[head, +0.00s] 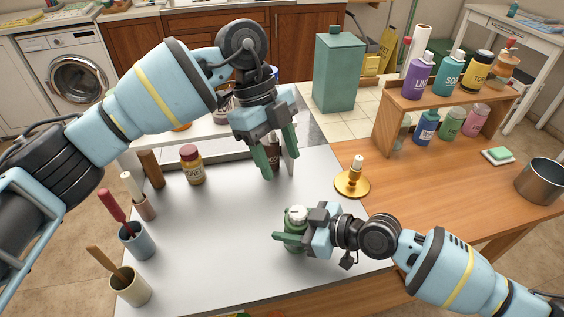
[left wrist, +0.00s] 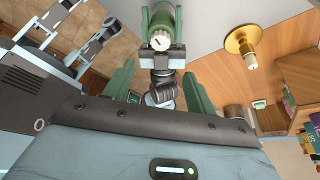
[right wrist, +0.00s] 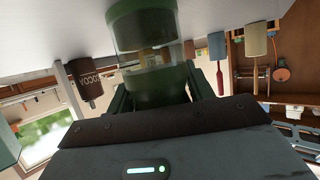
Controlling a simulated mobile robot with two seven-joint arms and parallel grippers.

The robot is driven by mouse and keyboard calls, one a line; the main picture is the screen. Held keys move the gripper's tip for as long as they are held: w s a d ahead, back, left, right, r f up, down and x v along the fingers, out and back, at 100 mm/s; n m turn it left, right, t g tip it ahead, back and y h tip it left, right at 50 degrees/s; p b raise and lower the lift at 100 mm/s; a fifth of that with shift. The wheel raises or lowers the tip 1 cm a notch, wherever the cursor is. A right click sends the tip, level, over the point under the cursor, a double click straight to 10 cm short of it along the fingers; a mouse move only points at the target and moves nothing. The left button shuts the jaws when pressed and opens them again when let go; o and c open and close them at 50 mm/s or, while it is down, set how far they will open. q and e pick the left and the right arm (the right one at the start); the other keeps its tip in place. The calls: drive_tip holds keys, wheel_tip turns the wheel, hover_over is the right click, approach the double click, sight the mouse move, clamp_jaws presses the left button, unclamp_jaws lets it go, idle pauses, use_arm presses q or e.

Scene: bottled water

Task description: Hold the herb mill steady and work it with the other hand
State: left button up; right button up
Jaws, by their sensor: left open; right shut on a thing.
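The herb mill (head: 296,216) is green with a pale round top and stands upright near the front right of the white tabletop. My right gripper (head: 290,239) is shut on its body from the right. In the right wrist view the mill's clear, green-tinted body (right wrist: 150,78) sits between the fingers. My left gripper (head: 279,164) is open and empty, pointing down over the tabletop, behind and a little left of the mill and apart from it. In the left wrist view the mill's top (left wrist: 160,41) shows beyond the open fingers (left wrist: 160,90).
A brass candlestick (head: 352,183) stands right of the mill. Utensil cups (head: 131,289) line the left edge. The middle of the white tabletop (head: 225,230) is clear.

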idle(0.3)
use_arm(q)
drive_tip(key=r+m+t+y, duration=0.1)
drive_tip(key=m+t+y, duration=0.25)
drive_tip(key=m, duration=2.55)
hover_over(298, 212)
drive_tip(key=shift+g, duration=0.45)
drive_tip(key=shift+f, duration=0.1)
wheel_tip(298, 212, down, 12)
drive_tip(key=shift+r, duration=0.1)
